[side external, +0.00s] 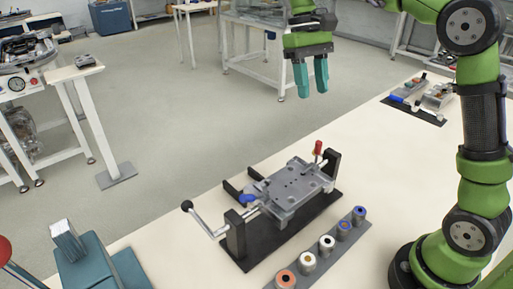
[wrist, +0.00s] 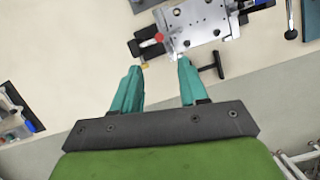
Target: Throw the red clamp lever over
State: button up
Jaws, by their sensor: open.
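The red clamp lever (side external: 318,148) stands upright at the far right end of the grey fixture plate (side external: 290,186), next to a black end block. In the wrist view the red lever (wrist: 159,37) shows at the plate's left corner, beyond my fingertips. My gripper (side external: 311,82) is open and empty, high above and behind the fixture in the side view, clear of the lever. In the wrist view the open teal fingers (wrist: 160,67) are spread apart, with bare table between their tips.
A blue lever (side external: 246,198) and a black-knobbed crank (side external: 189,207) are at the fixture's near left end. A grey strip with several coloured round pieces (side external: 327,245) lies in front. Another tool tray (side external: 417,108) lies at the back right. The table between is clear.

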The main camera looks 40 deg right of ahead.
jog(key=shift+v, duration=1.4)
jog(key=s+a+f+m+t, duration=0.1)
jog(key=s+f+t, duration=0.3)
jog(key=s, duration=0.3)
jog(key=s+a+f+t+y, duration=0.1)
jog(key=s+a+f+t, duration=0.1)
jog(key=s+f+t, duration=0.2)
jog(key=s+t, duration=0.2)
jog(key=s, duration=0.2)
jog(key=shift+m+t, duration=0.4)
jog(key=shift+s+a+f, duration=0.1)
